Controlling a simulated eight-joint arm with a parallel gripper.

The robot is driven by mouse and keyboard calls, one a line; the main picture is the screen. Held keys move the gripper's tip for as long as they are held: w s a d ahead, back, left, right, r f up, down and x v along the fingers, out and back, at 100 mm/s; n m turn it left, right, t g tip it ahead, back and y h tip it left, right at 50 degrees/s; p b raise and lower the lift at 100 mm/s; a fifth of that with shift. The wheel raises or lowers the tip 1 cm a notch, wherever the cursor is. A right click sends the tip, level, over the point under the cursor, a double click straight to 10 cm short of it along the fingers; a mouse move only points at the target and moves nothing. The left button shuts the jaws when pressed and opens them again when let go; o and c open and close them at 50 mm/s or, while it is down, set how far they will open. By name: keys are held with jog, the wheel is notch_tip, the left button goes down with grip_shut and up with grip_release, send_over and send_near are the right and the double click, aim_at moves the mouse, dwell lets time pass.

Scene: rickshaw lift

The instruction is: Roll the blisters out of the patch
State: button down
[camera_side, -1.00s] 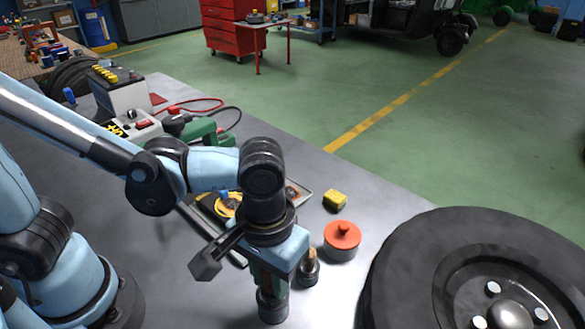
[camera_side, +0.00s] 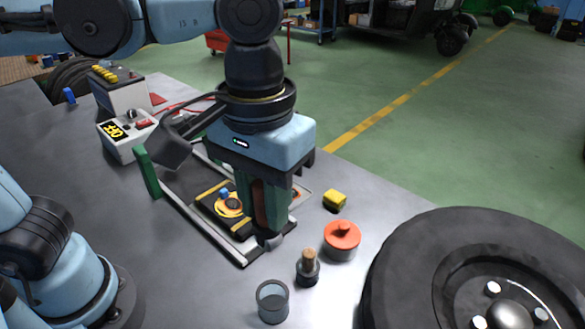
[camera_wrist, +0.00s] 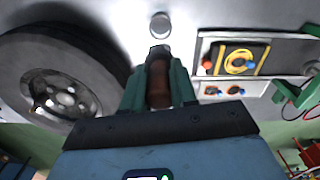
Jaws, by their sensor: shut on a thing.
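The patch (camera_side: 231,205), an orange and yellow round with a dark centre and a small blue piece beside it, lies on a black pad with yellow edges in a metal-edged tray (camera_side: 180,202). The patch also shows in the wrist view (camera_wrist: 240,61). My gripper (camera_side: 264,215) has green fingers shut on a brown-handled tool (camera_wrist: 159,82), which looks like a roller with a grey metal end. The tool points down at the tray's near right side, to the right of the patch. I cannot tell whether its end touches the tray.
A big wheel (camera_side: 480,275) is at the right. A green upright piece (camera_side: 147,171) stands at the tray's left.

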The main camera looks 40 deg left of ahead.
jog(key=shift+r, duration=0.4)
jog(key=shift+w+a+r, duration=0.1)
jog(key=shift+w+a, duration=0.05)
jog(key=w+a+f+n, duration=0.3)
jog(key=w+a+n, duration=0.1)
jog(key=a+n, duration=0.55)
jog(key=w+a+f+n, duration=0.4)
jog(key=w+a+n, duration=0.1)
jog(key=a+n, duration=0.5)
jog(key=shift+m, duration=0.75)
jog(key=shift+s+a+f, duration=0.1)
jog(key=shift+a+f, duration=0.15)
jog(key=shift+f, duration=1.3)
jog(key=shift+s+a+f, duration=0.1)
jog(key=shift+a+f, duration=0.1)
jog(key=shift+f, duration=1.3)
jog(key=shift+f, duration=0.4)
jog(key=shift+w, duration=0.7)
jog(key=shift+s, duration=0.2)
